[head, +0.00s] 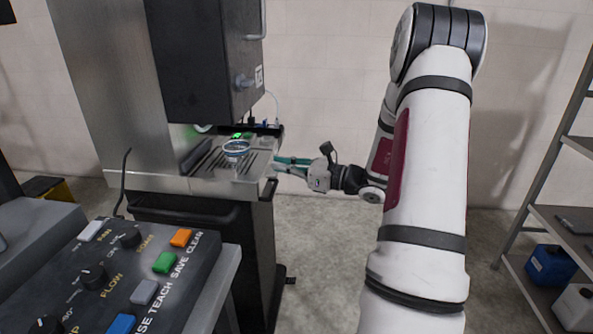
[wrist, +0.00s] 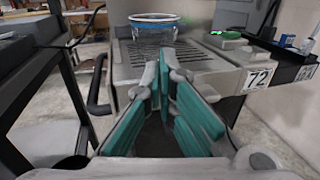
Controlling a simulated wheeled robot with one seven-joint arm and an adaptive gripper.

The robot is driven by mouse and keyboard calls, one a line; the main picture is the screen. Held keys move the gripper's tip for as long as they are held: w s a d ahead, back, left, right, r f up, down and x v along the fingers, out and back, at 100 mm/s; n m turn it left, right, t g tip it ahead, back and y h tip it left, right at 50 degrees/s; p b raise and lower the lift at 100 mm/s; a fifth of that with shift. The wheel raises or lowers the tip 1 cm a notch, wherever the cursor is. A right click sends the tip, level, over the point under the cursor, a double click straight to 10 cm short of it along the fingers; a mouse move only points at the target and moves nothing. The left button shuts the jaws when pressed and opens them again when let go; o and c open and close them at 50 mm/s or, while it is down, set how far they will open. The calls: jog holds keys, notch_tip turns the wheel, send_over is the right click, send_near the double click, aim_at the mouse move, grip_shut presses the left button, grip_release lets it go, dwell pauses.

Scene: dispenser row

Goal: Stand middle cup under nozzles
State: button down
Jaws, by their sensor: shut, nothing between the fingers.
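A clear cup with a blue rim (head: 236,148) stands upright on the slotted drip tray (head: 213,164) of the dispenser. It also shows in the wrist view (wrist: 154,27), beyond my fingertips. My gripper (head: 277,163), with teal finger pads, is shut and empty at the right front edge of the tray, apart from the cup. In the wrist view the fingertips (wrist: 167,60) meet just in front of the tray's edge, below the cup. The nozzles are not clearly visible; the dark dispenser head (head: 207,60) hangs above the tray.
A control panel (head: 120,275) with coloured buttons and knobs stands at the front left. A shelf rack (head: 560,215) with a blue container (head: 550,264) is at the right. A small green-lit item (head: 243,135) lies at the tray's back. The floor right of the dispenser is clear.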

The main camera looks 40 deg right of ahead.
aim_at(252, 168)
jog(key=x, duration=0.6)
jog(key=shift+w+a+b, duration=0.2)
jog(key=shift+w+b, duration=0.1)
jog(key=shift+w, duration=0.05)
jog(key=shift+x, duration=1.15)
